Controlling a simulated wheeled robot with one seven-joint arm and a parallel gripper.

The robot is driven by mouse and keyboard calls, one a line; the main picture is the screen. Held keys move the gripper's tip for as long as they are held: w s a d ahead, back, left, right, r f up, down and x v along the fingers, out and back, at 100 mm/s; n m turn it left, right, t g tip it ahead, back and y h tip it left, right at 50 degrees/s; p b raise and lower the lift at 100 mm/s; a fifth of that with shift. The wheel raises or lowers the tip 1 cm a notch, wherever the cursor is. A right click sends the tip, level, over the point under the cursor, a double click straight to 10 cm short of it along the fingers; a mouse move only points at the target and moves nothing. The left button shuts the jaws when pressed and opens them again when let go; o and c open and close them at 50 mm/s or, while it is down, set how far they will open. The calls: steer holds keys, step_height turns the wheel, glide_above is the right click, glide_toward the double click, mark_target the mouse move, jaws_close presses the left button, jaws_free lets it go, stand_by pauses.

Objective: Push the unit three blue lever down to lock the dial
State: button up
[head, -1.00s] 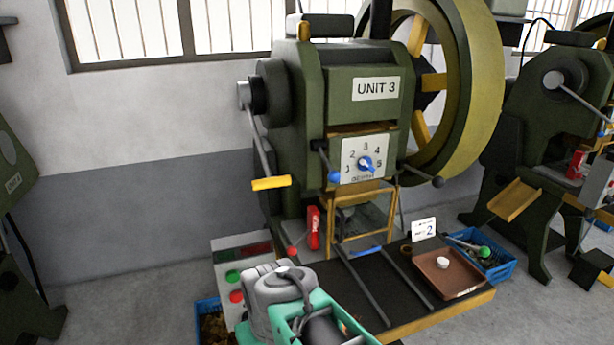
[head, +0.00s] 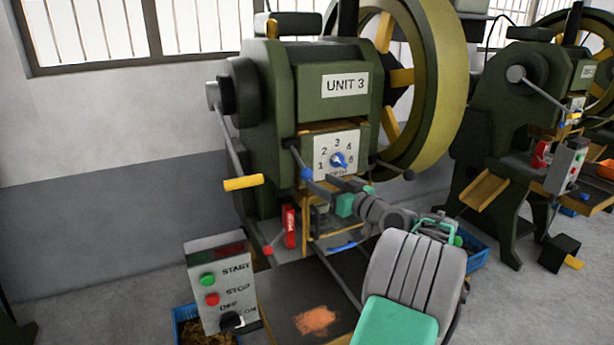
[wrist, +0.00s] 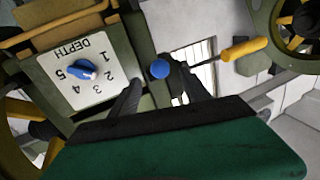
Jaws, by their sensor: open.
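The unit three press (head: 265,85) stands in the middle of the head view under its "UNIT 3" label. Its white depth dial plate (head: 324,143) has numbers and a blue pointer knob (head: 338,160), also in the wrist view (wrist: 82,70). The blue ball lever (head: 306,174) is just left of the dial, on a short dark rod. My gripper (head: 320,184) is open beside this ball. In the wrist view the blue ball (wrist: 160,69) shows between the two fingertips; I cannot tell whether they touch it.
A yellow-handled lever (head: 243,183) hangs left of the blue ball. A red-knobbed lever (head: 267,250) and red block (head: 290,225) are lower. A control box (head: 217,285) with START and STOP buttons stands front left. Another press (head: 520,125) is at right.

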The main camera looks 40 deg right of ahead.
mark_target(311, 177)
steer(key=w+p, duration=0.2)
steer(key=w, duration=0.5)
steer(key=shift+w+d, duration=0.1)
steer(key=shift+w, duration=0.2)
steer(key=shift+c, duration=0.3)
jaws_close()
stand_by(0.6)
